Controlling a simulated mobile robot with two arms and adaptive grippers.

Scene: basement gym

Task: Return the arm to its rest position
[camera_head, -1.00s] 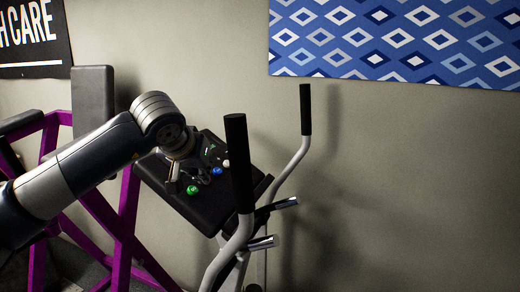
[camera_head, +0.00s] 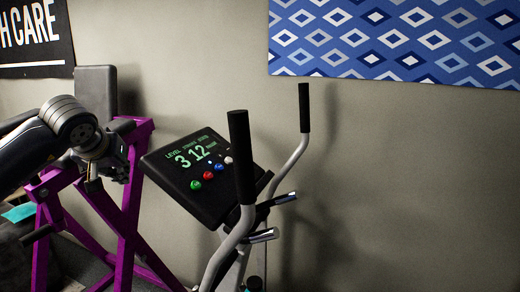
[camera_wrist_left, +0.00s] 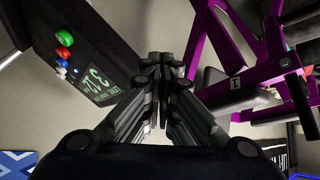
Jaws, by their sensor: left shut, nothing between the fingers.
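My left arm comes in from the left edge of the head view. Its gripper (camera_head: 92,184) points down in front of the purple-framed bench, to the left of the exercise machine's console and apart from it. In the left wrist view the fingers of my left gripper (camera_wrist_left: 160,62) are together, with nothing between them. My right arm does not show in either view.
The exercise machine's black console (camera_head: 230,200) has a lit green display and several coloured buttons. Its two handlebars (camera_head: 240,160) stand upright to the right. The purple frame (camera_head: 125,220) is behind my left gripper. Wall fills the right side.

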